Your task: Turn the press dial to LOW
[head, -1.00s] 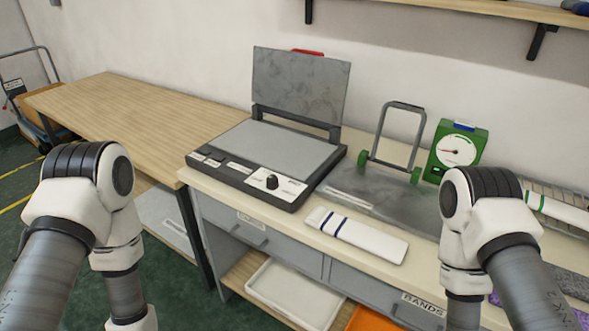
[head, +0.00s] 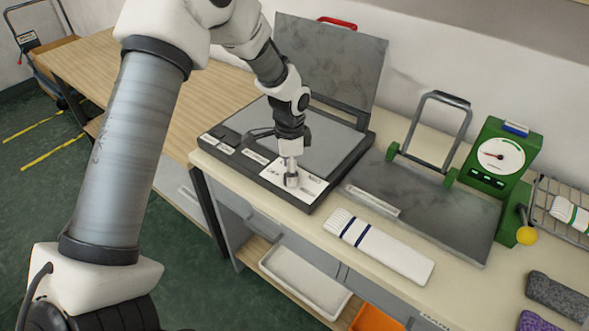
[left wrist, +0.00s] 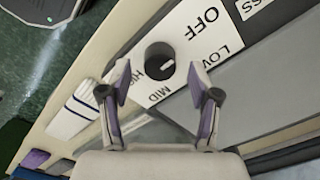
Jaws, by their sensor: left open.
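The press (head: 330,140) stands on the bench with its lid (head: 332,60) raised. Its white label plate (head: 312,188) is at the front right corner. In the left wrist view the black round dial (left wrist: 158,57) sits on the plate among the words OFF, LOW (left wrist: 226,45), MID and HIGH. Its pale mark points to the lower right in that view; I cannot tell which word it matches. My left gripper (head: 291,181) is over the dial, pointing down. Its fingers (left wrist: 161,80) are open, with the dial seen between and beyond the tips. The gripper hides the dial in the head view.
A folded white knit piece (head: 385,250) lies right of the press. A grey plate with a handle (head: 440,120) and a green gauge (head: 500,155) stand farther right. A white tray (head: 300,285) is below the bench. The wooden table (head: 105,65) at left is bare.

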